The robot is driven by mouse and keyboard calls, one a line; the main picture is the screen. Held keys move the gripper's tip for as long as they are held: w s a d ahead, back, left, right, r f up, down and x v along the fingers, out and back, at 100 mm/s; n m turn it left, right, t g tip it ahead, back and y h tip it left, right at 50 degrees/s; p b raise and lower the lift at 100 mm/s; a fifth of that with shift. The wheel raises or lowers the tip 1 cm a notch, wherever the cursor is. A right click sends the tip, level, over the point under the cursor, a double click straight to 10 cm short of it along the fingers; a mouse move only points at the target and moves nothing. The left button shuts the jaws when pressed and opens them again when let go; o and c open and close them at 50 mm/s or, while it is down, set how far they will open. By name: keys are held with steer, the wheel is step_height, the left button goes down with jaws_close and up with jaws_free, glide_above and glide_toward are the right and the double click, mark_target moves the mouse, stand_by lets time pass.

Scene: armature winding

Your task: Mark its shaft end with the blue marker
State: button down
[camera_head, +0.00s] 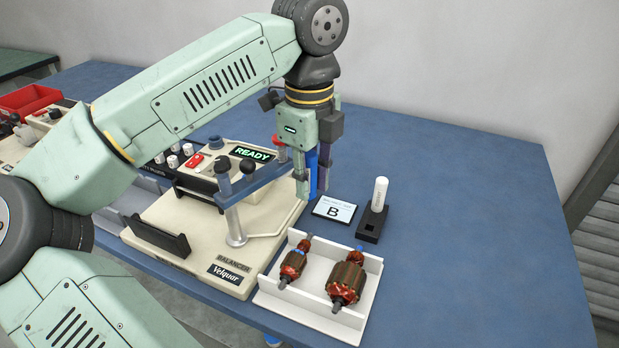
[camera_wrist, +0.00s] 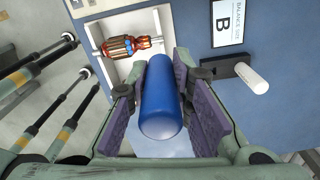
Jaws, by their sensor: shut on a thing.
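My gripper (camera_head: 311,178) is shut on the blue marker (camera_head: 312,168), holding it upright above the table's rear middle, beside the balancer. In the wrist view the blue marker (camera_wrist: 160,103) sits between my purple finger pads. Two copper-wound armatures lie in the white tray (camera_head: 308,313): a smaller left one (camera_head: 292,264) with a blue spot near its upper end, and a larger right one (camera_head: 346,279). My gripper is behind the tray, apart from both. One armature (camera_wrist: 128,47) shows in the wrist view; the marker covers part of the tray.
The balancer (camera_head: 196,262) with its READY display stands left of the tray. A card marked B (camera_head: 333,209) lies behind the tray. A white marker (camera_head: 380,193) stands in a black two-slot holder (camera_head: 369,233). A red bin (camera_head: 30,100) is far left. The table's right side is clear.

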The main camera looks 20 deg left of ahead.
steer(key=shift+w+d+f+b, duration=0.1)
steer(key=shift+f+b, duration=0.55)
steer(key=shift+f, duration=0.5)
step_height(320, 180, down, 5)
steer(key=b, duration=0.3)
steer(key=shift+b, duration=0.4)
steer(key=shift+f+b, duration=0.45)
steer(key=shift+f+b, duration=0.45)
steer(key=shift+b, duration=0.4)
stand_by(1.6)
steer(key=shift+r+p, duration=1.8)
steer(key=shift+r, duration=1.25)
